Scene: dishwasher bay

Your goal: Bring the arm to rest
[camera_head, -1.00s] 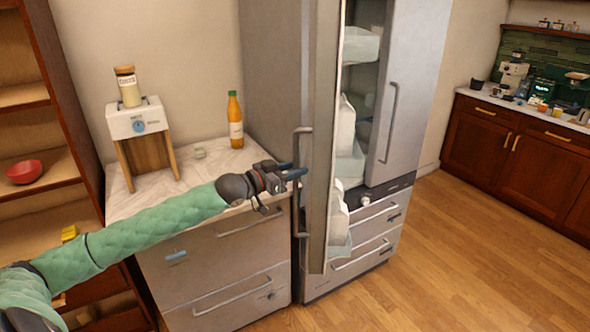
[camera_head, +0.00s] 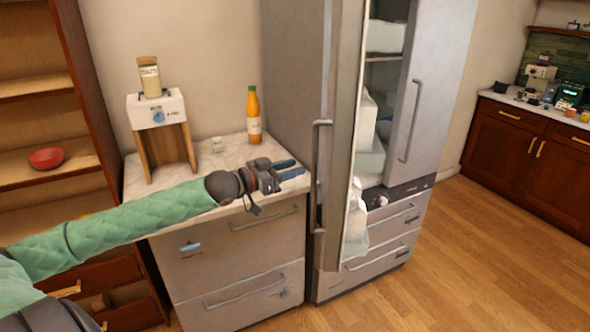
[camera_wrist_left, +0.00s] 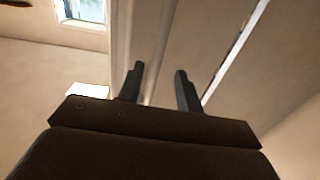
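My left arm, in a green quilted sleeve (camera_head: 130,215), reaches in from the left in the head view. My left gripper (camera_head: 292,168) is over the front right part of the marble counter, just left of the open fridge door (camera_head: 340,130). In the left wrist view its two fingers (camera_wrist_left: 160,85) stand apart with nothing between them. A pale panel lies beyond the fingers there. I cannot tell whether the fingertips touch the door. My right gripper shows in neither view.
On the counter (camera_head: 240,158) are an orange bottle (camera_head: 254,116), a small jar (camera_head: 217,144) and a white appliance (camera_head: 158,112) with a jar (camera_head: 150,78) on top. A shelf unit (camera_head: 40,115) with a red bowl (camera_head: 46,158) stands left. Wooden floor (camera_head: 455,265) is clear at right.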

